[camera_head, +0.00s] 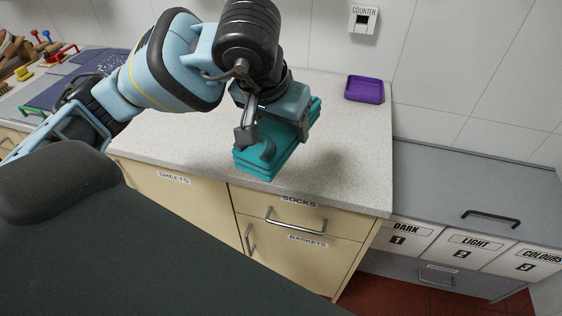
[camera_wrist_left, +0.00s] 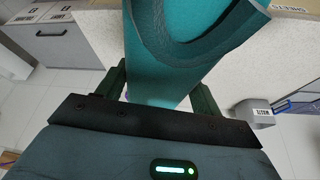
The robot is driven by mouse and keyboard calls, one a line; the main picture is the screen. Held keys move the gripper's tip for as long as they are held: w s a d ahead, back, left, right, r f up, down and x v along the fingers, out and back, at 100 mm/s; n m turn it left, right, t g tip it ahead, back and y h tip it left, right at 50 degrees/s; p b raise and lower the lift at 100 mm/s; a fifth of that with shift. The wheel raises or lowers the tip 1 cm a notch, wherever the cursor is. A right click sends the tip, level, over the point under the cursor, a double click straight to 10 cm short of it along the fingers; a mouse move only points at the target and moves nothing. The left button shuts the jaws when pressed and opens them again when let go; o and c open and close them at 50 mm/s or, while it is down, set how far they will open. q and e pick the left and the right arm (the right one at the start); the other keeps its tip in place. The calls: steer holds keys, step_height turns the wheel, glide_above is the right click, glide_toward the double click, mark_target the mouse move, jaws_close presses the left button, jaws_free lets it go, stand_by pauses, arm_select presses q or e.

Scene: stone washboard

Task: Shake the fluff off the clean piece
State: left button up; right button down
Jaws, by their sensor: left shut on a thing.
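A folded teal cloth piece (camera_head: 284,154) is at the front of the speckled counter in the head view. My left gripper (camera_head: 290,125) is shut on it from above. In the left wrist view the teal piece (camera_wrist_left: 190,45) fills the upper middle, between the two fingers of my left gripper (camera_wrist_left: 165,90). The gripper and wrist hide part of the piece in the head view. I cannot tell whether the piece touches the counter. No fluff can be made out on it. My right gripper is not in view.
A purple tray (camera_head: 364,89) stands at the back right of the counter (camera_head: 345,150). A COUNTER switch (camera_head: 362,18) is on the tiled wall. Bins labelled DARK, LIGHT and COLOURS (camera_head: 475,245) stand lower right. The counter between piece and tray is clear.

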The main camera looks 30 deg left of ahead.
arm_select(q)
step_height(320, 180, up, 12)
steer(key=f, duration=0.1)
step_height(320, 180, down, 20)
steer(key=shift+r, duration=0.15)
